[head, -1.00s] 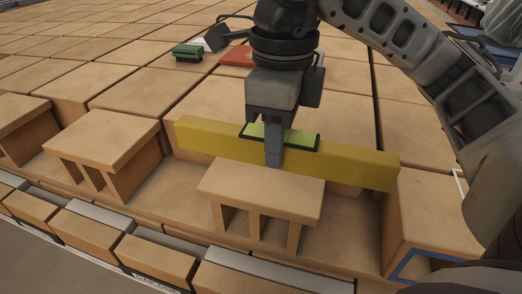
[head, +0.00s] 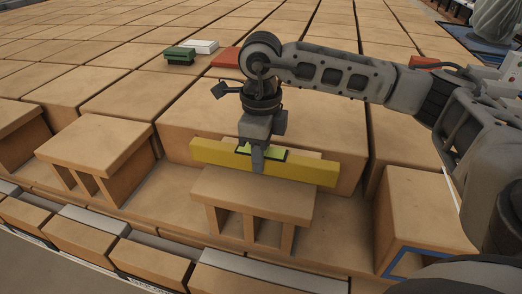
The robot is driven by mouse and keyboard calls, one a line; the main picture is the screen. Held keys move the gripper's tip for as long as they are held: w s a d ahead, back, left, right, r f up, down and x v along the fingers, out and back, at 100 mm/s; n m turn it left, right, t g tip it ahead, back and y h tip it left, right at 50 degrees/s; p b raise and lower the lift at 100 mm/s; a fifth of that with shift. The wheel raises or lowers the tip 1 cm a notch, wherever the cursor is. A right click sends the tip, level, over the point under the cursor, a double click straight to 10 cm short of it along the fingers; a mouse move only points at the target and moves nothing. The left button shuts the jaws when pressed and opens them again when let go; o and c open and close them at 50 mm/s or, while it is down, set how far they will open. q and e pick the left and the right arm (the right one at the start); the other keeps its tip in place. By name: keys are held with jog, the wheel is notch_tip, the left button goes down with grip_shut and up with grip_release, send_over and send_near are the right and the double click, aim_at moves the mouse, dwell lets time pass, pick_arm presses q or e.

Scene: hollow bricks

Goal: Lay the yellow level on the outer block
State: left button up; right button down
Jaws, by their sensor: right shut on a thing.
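The yellow level (head: 305,168) is a long yellow bar with a lime-green, dark-edged part at its middle. My right gripper (head: 258,162) is shut on it at the middle, from above. The level lies crosswise in the picture, its right end lower. It shows just behind a tan hollow block (head: 255,193) with open cells at its front; I cannot tell whether it touches any block. Part of another tan top shows behind the level. At the right stands a tan block with a blue-outlined opening (head: 425,210); I cannot tell which block is the outer one. My left gripper is out of view.
Another hollow block (head: 95,150) stands to the left. A large tan block (head: 300,125) rises behind the level. A green brush-like thing (head: 180,55), a white item (head: 202,46) and a red item (head: 226,57) lie further back. Grey-topped blocks line the front.

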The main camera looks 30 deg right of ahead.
jog(key=shift+f, duration=0.2)
jog(key=c, duration=1.1)
grip_release()
jog(key=shift+o, duration=0.2)
jog(key=shift+r, duration=0.1)
jog(key=shift+r, duration=0.25)
notch_tip(320, 180, up, 12)
jog(key=shift+f, duration=0.15)
